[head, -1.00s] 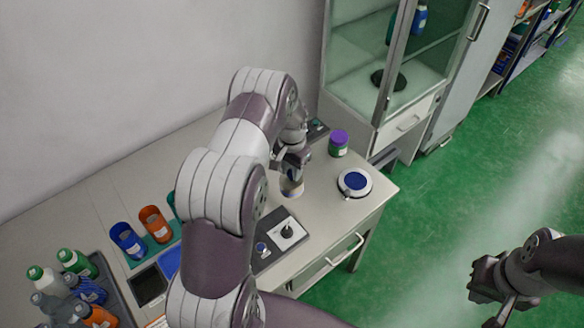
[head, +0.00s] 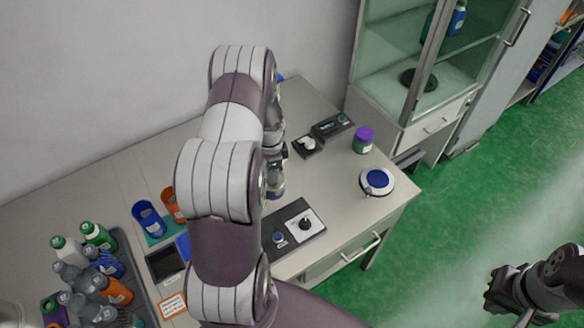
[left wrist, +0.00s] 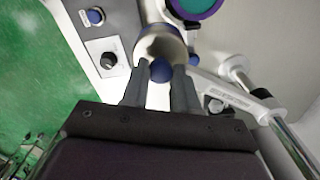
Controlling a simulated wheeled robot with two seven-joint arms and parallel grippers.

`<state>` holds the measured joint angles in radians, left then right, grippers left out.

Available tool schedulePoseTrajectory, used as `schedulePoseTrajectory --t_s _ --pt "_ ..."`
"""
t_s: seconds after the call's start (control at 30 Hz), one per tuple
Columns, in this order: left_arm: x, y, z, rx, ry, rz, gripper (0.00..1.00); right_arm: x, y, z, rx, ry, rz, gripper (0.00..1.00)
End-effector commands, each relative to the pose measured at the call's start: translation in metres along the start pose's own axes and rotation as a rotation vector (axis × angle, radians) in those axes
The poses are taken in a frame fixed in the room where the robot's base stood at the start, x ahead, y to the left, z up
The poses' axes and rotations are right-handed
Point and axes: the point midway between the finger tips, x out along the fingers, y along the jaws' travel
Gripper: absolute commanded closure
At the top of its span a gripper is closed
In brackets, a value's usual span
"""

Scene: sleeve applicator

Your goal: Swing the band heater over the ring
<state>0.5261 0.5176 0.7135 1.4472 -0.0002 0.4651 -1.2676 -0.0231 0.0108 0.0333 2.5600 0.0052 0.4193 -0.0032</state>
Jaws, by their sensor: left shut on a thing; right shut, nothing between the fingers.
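In the left wrist view the fingers of my left gripper (left wrist: 160,84) are closed around a blue ball knob (left wrist: 161,68). The knob sits at the near side of a pale metal cylinder (left wrist: 160,40), which looks like the band heater. A white swing arm (left wrist: 232,96) lies to its right. My right gripper (head: 499,291) is shut and empty, off the table's right side.
A control panel (head: 302,224) with a knob lies at the table's front. A purple-lidded jar (head: 363,139), a round blue-topped device (head: 377,180) and a dark box (head: 332,126) stand to the right. Cups and a bottle tray (head: 132,257) stand left. A glass cabinet is behind.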

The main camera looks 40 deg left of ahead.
Motion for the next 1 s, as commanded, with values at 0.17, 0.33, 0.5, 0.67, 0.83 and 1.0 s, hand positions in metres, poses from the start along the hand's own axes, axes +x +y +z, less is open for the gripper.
schedulePoseTrajectory --t_s 0.17,0.33,0.5,0.67,0.83,1.0 --pt "-0.002 -0.014 0.030 0.136 0.002 -0.009 1.00 0.005 0.000 0.001 0.000 0.000 0.000 1.00" --pt "-0.002 -0.025 0.052 0.249 0.001 -0.010 1.00 0.010 0.000 0.001 0.000 0.000 0.000 1.00" --pt "-0.002 -0.034 0.066 0.330 0.000 -0.009 1.00 0.013 0.000 0.002 0.000 0.000 0.000 1.00" --pt "-0.003 -0.040 0.073 0.375 0.000 -0.010 1.00 0.015 0.000 0.002 0.000 0.000 0.000 1.00" --pt "-0.004 -0.043 0.077 0.396 -0.001 -0.010 1.00 0.015 0.000 0.002 0.000 0.000 0.000 1.00" --pt "-0.004 -0.044 0.078 0.401 -0.002 -0.013 1.00 0.015 0.000 0.002 0.000 0.000 0.000 1.00"
